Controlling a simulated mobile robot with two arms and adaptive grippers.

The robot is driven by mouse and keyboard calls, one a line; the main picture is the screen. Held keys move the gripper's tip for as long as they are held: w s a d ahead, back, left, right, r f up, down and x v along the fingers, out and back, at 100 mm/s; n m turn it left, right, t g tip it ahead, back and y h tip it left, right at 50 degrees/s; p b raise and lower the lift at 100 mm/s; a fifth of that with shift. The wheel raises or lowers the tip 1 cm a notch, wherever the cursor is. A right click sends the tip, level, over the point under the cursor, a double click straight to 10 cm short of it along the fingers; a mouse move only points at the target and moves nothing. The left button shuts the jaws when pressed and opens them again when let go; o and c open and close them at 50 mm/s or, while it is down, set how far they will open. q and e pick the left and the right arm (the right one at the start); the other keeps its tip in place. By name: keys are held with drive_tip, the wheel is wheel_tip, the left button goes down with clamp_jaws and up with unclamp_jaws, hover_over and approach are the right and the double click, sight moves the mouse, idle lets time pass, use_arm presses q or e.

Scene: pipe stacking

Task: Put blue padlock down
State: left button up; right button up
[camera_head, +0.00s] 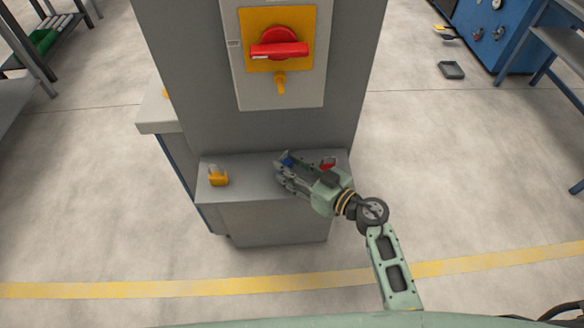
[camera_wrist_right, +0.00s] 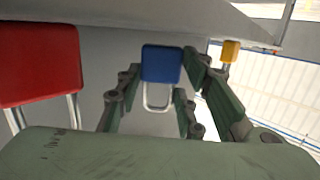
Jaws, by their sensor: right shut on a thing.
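The blue padlock (camera_head: 287,160) is at my right gripper (camera_head: 281,170), over the grey ledge (camera_head: 255,192) at the foot of the cabinet. In the right wrist view the blue padlock (camera_wrist_right: 161,64) sits between the fingertips of the right gripper (camera_wrist_right: 160,75), its metal shackle pointing toward the palm. The gripper is shut on it. I cannot tell whether the padlock touches the ledge. A yellow padlock (camera_head: 218,176) stands on the ledge at the left, and a red padlock (camera_head: 328,164) at the right, partly behind the gripper. My left gripper is out of view.
The grey cabinet (camera_head: 180,90) rises behind the ledge and carries a red rotary switch (camera_head: 279,48) on a yellow plate. The red padlock (camera_wrist_right: 40,65) is close beside the gripper in the wrist view. The ledge between the yellow padlock and the gripper is clear.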

drive_tip(key=shift+f, duration=0.55)
drive_tip(key=o, duration=1.2)
drive_tip(key=shift+r, duration=0.1)
drive_tip(key=shift+r, duration=0.3)
drive_tip(key=v, duration=1.2)
drive_tip(key=shift+r, duration=0.15)
